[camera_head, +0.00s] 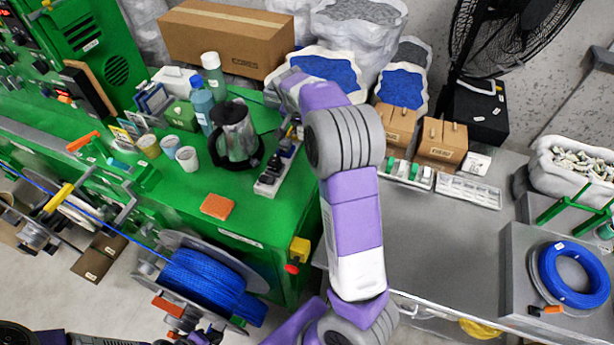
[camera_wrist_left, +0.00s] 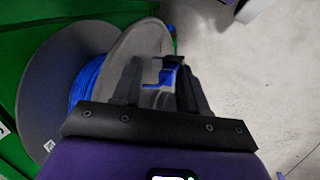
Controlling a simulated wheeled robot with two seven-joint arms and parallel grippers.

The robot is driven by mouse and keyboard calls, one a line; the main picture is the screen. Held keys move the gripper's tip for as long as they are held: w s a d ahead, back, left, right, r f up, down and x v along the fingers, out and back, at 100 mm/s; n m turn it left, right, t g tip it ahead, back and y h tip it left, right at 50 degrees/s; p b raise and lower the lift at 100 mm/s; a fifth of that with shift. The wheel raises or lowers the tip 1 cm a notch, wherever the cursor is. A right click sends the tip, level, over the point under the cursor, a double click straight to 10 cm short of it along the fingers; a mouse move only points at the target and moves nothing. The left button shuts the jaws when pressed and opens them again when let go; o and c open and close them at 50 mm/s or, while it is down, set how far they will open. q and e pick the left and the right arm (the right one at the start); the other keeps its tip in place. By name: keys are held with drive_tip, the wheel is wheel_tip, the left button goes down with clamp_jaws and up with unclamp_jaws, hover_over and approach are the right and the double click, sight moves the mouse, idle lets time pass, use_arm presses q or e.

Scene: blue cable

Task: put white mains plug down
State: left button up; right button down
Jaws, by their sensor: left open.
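I cannot make out a separate white mains plug in either view. A power strip (camera_head: 265,187) with dark plugs in it lies on the green bench, and the raised purple arm partly covers its far end. That arm is my right one; its far end (camera_head: 287,88) is above the back edge of the bench, and its fingers and anything in them cannot be made out. My left gripper (camera_wrist_left: 158,88) is open in the left wrist view, beside the reel of blue cable (camera_head: 205,282). A small blue piece (camera_wrist_left: 171,74) shows between or behind its fingers; I cannot tell whether it touches them.
The green bench also holds a dark kettle (camera_head: 234,133), several cups and bottles, and an orange block (camera_head: 217,206). A cardboard box (camera_head: 228,40) stands behind. A grey table (camera_head: 450,240) at the right has clear room, with a blue cable coil (camera_head: 573,274) at its far right.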

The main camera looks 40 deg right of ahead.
drive_tip(key=s+f, duration=0.1)
drive_tip(key=f, duration=0.3)
drive_tip(key=a+f+b, duration=0.1)
drive_tip(key=f, duration=0.3)
drive_tip(key=s+f+b, duration=0.1)
drive_tip(key=f, duration=0.3)
drive_tip(key=shift+s+a, duration=0.15)
drive_tip(key=shift+s, duration=0.2)
drive_tip(key=shift+f, duration=0.2)
drive_tip(key=c, duration=0.6)
unclamp_jaws()
drive_tip(key=shift+r, duration=0.15)
drive_tip(key=p+v, duration=0.1)
drive_tip(key=v, duration=1.1)
